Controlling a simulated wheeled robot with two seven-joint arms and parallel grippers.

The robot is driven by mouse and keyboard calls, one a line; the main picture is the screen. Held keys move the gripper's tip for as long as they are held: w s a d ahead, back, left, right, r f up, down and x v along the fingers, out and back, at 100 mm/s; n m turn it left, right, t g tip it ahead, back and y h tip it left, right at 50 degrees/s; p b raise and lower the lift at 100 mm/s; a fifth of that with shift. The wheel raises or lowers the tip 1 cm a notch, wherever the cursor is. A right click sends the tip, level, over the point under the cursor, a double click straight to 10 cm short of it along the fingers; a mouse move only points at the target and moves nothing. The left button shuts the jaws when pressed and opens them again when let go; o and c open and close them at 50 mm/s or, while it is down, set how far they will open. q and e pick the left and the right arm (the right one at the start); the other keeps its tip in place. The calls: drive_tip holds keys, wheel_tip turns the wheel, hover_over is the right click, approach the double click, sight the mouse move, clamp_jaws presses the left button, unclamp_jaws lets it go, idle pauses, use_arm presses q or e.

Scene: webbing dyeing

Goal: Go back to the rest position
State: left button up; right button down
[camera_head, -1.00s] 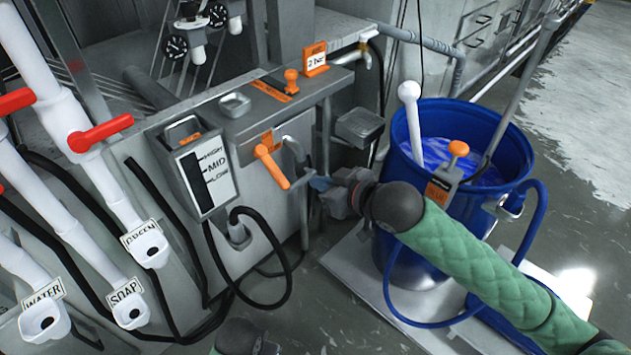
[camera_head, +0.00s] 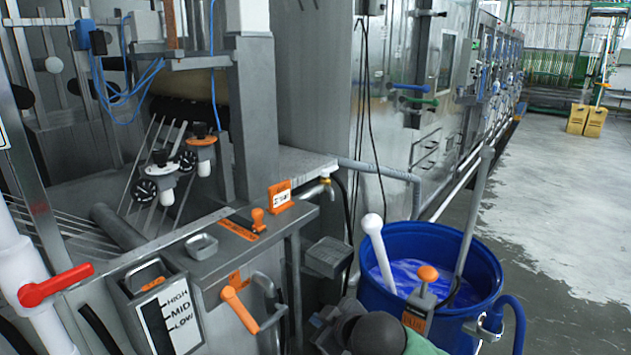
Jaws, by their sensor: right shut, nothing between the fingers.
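My right gripper (camera_head: 318,319) shows at the bottom edge, shut and empty, with my dark wrist joint beside it and a bit of green sleeve. It is to the right of the orange lever (camera_head: 240,310) on the machine front and left of the blue barrel (camera_head: 374,299). A gap shows in the picture between the gripper and the lever. Most of my right arm is below the picture. My left gripper is out of view.
A HIGH/MID/LOW level box (camera_head: 170,315) and a red-handled white pipe (camera_head: 25,300) stand at left. Open floor (camera_head: 560,200) lies at right, with yellow boxes (camera_head: 586,120) far back.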

drive_tip(key=w+d+m+t+h, duration=0.1)
drive_tip(key=w+d+m+h, duration=0.15)
drive_tip(key=d, duration=0.35)
drive_tip(key=s+d+f+m+g+h, duration=0.2)
drive_tip(key=s+d+f, duration=0.15)
drive_tip(key=f, duration=0.25)
drive_tip(key=s+d+f+m+g+h, duration=0.1)
drive_tip(key=s+d+f+m, duration=0.1)
drive_tip(key=s+d+f, duration=0.3)
drive_tip(key=s+f+m+g, duration=0.3)
drive_tip(key=s+f+g, duration=0.3)
drive_tip(key=s+f, duration=1.5)
drive_tip(key=s, duration=0.3)
drive_tip(key=shift+d, duration=0.2)
